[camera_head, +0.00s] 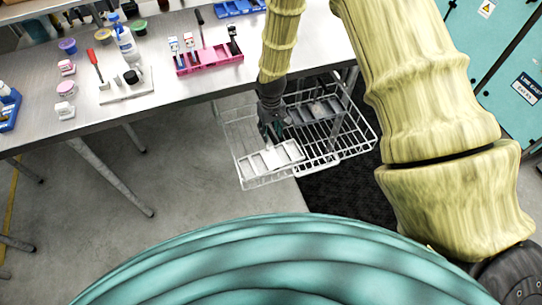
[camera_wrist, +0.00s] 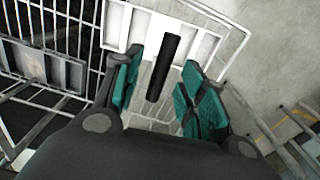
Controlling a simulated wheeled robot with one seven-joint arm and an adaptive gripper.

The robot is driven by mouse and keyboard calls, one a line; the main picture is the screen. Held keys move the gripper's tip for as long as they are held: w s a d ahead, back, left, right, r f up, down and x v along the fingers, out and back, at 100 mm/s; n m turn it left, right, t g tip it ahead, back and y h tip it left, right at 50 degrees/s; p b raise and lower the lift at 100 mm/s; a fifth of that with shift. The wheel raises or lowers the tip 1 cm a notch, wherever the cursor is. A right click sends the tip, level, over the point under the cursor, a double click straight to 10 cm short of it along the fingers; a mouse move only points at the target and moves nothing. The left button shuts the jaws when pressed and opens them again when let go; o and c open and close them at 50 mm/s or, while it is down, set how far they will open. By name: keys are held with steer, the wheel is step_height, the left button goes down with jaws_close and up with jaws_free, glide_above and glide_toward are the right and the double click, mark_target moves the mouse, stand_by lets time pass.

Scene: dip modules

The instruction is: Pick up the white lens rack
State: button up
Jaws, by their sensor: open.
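The white lens rack (camera_head: 270,159) lies in the front left part of a white wire basket (camera_head: 240,170), below the bench edge. It shows in the wrist view (camera_wrist: 192,42) as a white slotted panel. A black upright bar (camera_wrist: 164,67) stands out between my fingers in the wrist view and looks like the rack's handle. My gripper (camera_head: 271,130) points down just above the rack, with its teal-padded fingers (camera_wrist: 155,90) open on either side of the bar. No contact with the bar is visible. My fingers hide part of the rack in the head view.
A grey rack (camera_wrist: 45,68) lies farther along the basket. The metal bench (camera_head: 175,90) above carries a pink rack (camera_head: 208,60), a bottle (camera_head: 126,42) and small jars. Basket wires surround my gripper. Open floor (camera_head: 215,190) lies to the left.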

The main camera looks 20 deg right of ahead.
steer(key=shift+f+p, duration=0.5)
steer(key=shift+f, duration=0.95)
jaws_close()
